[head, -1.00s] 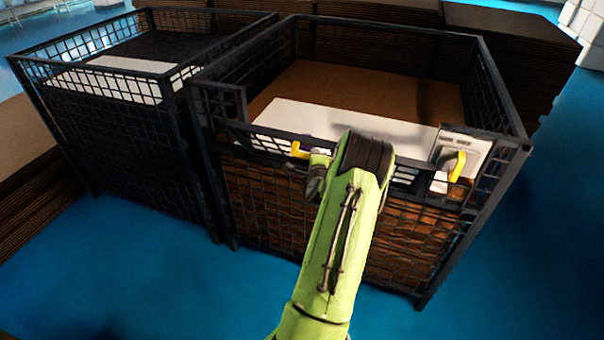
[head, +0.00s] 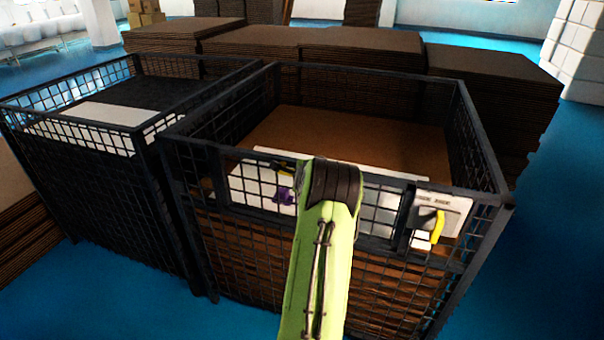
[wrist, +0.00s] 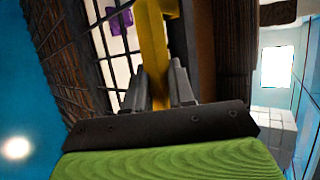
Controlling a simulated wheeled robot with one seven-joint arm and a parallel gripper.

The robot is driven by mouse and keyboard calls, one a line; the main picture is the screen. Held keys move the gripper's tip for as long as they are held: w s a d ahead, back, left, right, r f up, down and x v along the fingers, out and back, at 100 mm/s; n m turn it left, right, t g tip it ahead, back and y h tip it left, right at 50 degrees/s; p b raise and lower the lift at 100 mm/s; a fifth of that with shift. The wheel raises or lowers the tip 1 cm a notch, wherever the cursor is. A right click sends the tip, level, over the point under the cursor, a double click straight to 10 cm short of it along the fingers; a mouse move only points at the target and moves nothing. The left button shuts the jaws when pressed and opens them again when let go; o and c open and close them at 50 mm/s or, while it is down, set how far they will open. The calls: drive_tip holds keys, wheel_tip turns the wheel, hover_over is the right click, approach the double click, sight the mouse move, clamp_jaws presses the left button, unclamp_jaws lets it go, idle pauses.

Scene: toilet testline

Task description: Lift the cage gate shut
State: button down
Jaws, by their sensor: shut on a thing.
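The mesh gate (head: 375,210) is the upper front panel of the right-hand dark cage (head: 484,150). It stands roughly upright, with its top edge about level with the side rims; I cannot tell whether it is latched. In the wrist view, my gripper (wrist: 158,88) is shut on a yellow handle (wrist: 153,45), whose bar passes between the two grey fingers. In the head view my green arm hides most of the gripper and the middle of the gate. A second yellow handle (head: 438,227) hangs by a white plate (head: 450,210) at the gate's right end.
A purple piece (head: 284,195) shows at the gate, left of my arm. A white sheet (head: 270,157) lies over brown board inside the cage. Another mesh cage (head: 90,165) stands close on the left. Brown board stacks (head: 365,50) fill the back. Blue floor (head: 545,260) is clear at right.

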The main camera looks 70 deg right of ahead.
drive_tip(key=shift+d+r, duration=0.15)
drive_tip(key=shift+r, duration=0.05)
drive_tip(key=c, duration=1.1)
unclamp_jaws()
drive_tip(key=shift+r, duration=0.1)
drive_tip(key=shift+o, duration=0.2)
drive_tip(key=b+v, duration=0.3)
drive_tip(key=v, duration=1.2)
drive_tip(key=shift+s+a, duration=0.15)
drive_tip(key=shift+a, duration=0.3)
